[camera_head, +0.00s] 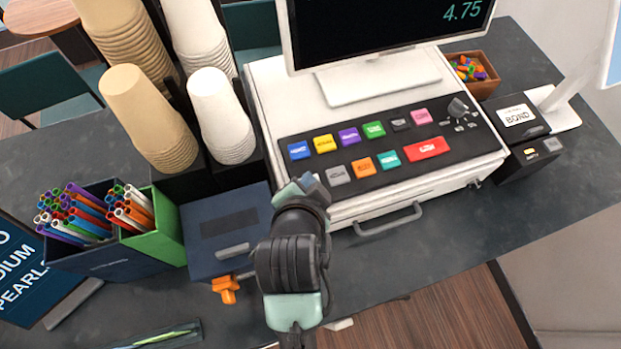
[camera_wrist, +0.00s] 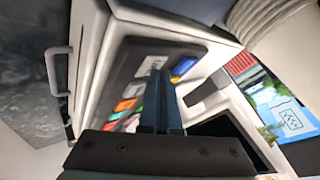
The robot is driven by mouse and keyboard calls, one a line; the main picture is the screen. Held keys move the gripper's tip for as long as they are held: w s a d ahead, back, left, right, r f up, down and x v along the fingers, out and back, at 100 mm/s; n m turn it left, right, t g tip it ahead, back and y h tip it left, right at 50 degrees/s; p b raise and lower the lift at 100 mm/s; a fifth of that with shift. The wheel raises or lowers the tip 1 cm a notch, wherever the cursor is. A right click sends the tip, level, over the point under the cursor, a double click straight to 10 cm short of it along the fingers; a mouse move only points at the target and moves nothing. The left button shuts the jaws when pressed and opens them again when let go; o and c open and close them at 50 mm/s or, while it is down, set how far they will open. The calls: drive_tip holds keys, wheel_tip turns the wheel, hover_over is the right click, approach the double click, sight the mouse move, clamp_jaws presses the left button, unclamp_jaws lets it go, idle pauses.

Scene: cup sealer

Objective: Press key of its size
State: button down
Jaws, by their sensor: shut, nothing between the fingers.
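The register (camera_head: 400,200) has a dark key panel (camera_head: 453,152). Its upper row holds blue (camera_head: 298,150), yellow (camera_head: 324,143), purple (camera_head: 349,136), green (camera_head: 373,129), dark grey and pink (camera_head: 421,116) keys. Its lower row shows grey (camera_head: 338,175), orange (camera_head: 363,167), teal (camera_head: 388,160) and wide red (camera_head: 427,148) keys. My gripper (camera_head: 300,186) is shut and empty at the panel's left end, hiding part of the lower row. In the wrist view its fingertips (camera_wrist: 160,75) overlap a pale key (camera_wrist: 150,63) near the blue key (camera_wrist: 183,66). I cannot tell whether they touch.
Stacked cups (camera_head: 150,120) stand left of the register. Straw boxes (camera_head: 150,235) and a sign reading "DIUM PEARLS" (camera_head: 25,275) are farther left. The screen (camera_head: 400,25) above the panel reads 4.75. A drawer handle (camera_head: 388,220) juts out in front.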

idle(0.3)
drive_tip(key=shift+r+p, duration=0.8)
drive_tip(key=shift+p, duration=0.15)
wheel_tip(320, 180, up, 5)
drive_tip(key=p, duration=0.5)
drive_tip(key=shift+r, duration=0.1)
idle(0.4)
